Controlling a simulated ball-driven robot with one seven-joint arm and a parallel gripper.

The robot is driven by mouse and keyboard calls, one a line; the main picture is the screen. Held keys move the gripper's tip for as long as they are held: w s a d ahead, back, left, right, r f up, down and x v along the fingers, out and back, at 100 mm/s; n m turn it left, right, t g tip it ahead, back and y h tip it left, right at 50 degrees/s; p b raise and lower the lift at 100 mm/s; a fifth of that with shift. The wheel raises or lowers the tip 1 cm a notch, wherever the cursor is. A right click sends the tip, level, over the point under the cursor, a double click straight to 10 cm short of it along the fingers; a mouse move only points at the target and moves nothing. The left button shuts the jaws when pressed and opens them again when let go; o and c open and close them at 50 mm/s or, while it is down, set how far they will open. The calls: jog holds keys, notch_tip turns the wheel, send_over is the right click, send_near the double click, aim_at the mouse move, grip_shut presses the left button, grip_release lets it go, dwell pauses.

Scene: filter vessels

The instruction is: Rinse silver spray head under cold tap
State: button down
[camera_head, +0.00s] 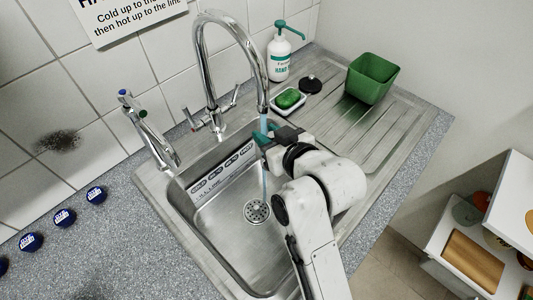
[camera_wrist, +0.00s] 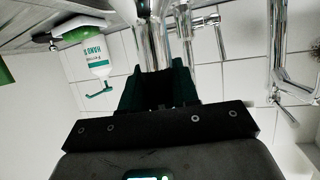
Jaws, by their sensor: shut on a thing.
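My gripper (camera_head: 270,141) is over the sink (camera_head: 208,208), just below the outlet of the tall curved chrome tap (camera_head: 200,52). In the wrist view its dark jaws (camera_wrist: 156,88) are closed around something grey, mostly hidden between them. I cannot make out its shape or confirm it is the silver spray head. A pale blue stream of water (camera_head: 264,180) runs from the spout, past the jaws, into the basin towards the drain (camera_head: 257,210). The tap's chrome also shows beyond the jaws in the wrist view (camera_wrist: 152,35).
A smaller tap (camera_head: 150,130) with blue and green ends stands left. A soap bottle (camera_head: 279,58), green sponge (camera_head: 288,98) on a dish, black round piece (camera_head: 311,85) and green tub (camera_head: 370,78) stand behind and right. Several blue caps (camera_head: 64,217) lie on the left counter.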

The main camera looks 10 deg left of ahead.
jog(key=shift+s, duration=0.1)
jog(key=s+d+p, duration=0.2)
jog(key=s+d, duration=0.2)
jog(key=s, duration=0.2)
jog(key=shift+s, duration=0.35)
dwell(0.4)
jog(key=shift+p, duration=0.3)
dwell(0.8)
jog(key=s+d+r+p, duration=0.2)
jog(key=s+r+p, duration=0.2)
jog(key=shift+s+d, duration=0.15)
jog(key=shift+d, duration=0.2)
dwell(1.4)
